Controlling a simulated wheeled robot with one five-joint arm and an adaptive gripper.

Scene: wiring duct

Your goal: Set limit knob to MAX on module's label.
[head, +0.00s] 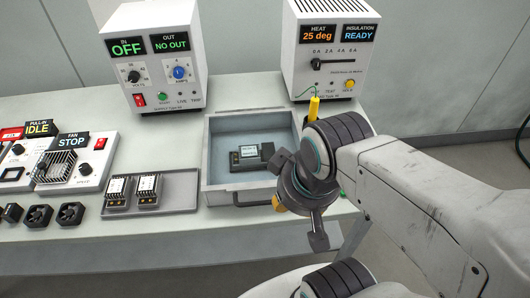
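A blue dial knob (179,73) marked AMPS is on the front of the left white power unit (158,98). Its pointer and scale are too small to read. That unit's displays read IN OFF and OUT NO OUT. A dark module (268,151) with a pale label (248,152) lies in the open grey bin (212,180); the label's text is too small to read. Two similar labelled modules (148,190) stand on a grey tray. My gripper (303,195) is in front of the bin's right side, over the table edge, away from the blue knob. Its fingertips are not clear.
The right white unit (334,91) shows HEAT 25 deg and INSULATION READY. A yellow-handled probe (314,106) stands before it. At left are a fan panel (70,160) and several small black fans (40,215). The table between the left unit and tray is clear.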

